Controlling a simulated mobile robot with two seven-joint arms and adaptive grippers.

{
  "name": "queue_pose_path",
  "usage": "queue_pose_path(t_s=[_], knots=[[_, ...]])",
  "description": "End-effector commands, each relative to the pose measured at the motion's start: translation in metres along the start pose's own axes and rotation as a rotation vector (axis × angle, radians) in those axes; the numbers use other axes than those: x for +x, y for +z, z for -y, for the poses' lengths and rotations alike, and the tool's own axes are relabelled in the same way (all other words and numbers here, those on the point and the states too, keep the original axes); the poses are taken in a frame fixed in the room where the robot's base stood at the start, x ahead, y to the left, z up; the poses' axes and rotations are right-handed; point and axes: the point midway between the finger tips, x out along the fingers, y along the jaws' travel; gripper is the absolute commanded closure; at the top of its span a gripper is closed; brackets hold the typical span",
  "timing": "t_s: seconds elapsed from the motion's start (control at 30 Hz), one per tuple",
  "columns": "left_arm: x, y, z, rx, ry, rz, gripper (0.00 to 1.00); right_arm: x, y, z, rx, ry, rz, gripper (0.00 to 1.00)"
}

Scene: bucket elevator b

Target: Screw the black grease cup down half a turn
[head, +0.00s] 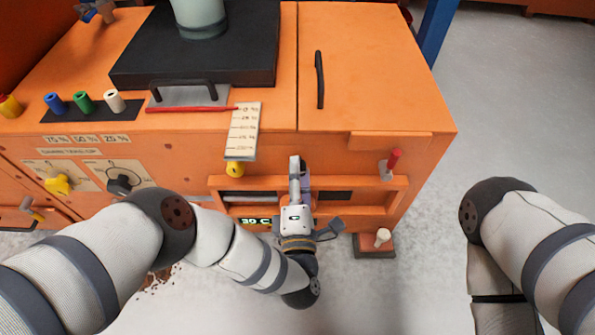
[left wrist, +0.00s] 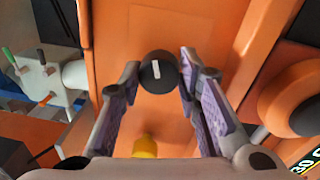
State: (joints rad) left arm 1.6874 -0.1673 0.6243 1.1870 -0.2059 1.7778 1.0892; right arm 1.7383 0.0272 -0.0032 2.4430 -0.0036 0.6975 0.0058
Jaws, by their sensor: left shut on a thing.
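The black grease cup (left wrist: 158,72) is a short dark round cap with a white mark on its face, seen against the orange panel in the left wrist view. The mark stands nearly upright, slightly tilted. My left gripper (left wrist: 159,66) has one finger on each side of the cup, its tips closed at the cup's edges.
An orange rail (head: 345,181) frames the recess around my left gripper. A red-tipped lever (head: 394,160) stands to its right and a yellow knob (head: 235,168) to its left. A white-topped block (head: 375,246) is low at the front. Grey floor at right is clear.

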Motion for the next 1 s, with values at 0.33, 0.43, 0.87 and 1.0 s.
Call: queue_pose_path(t_s=[0.33, 0.43, 0.87, 1.0], knots=[[0.000, 0.000, -0.001, 0.326, 0.003, 0.023, 0.97, -0.007, 0.002, -0.001, 0.001, 0.000, -0.011, 1.00], [0.000, 0.000, -0.002, 0.420, 0.004, 0.028, 0.97, -0.009, 0.003, -0.001, 0.001, 0.000, -0.014, 1.00], [0.000, -0.001, -0.003, 0.828, 0.009, 0.056, 0.97, -0.018, 0.006, -0.001, 0.001, 0.000, -0.025, 1.00], [0.000, -0.001, -0.003, 0.960, 0.011, 0.064, 0.97, -0.020, 0.007, -0.001, 0.001, 0.000, -0.028, 1.00]])
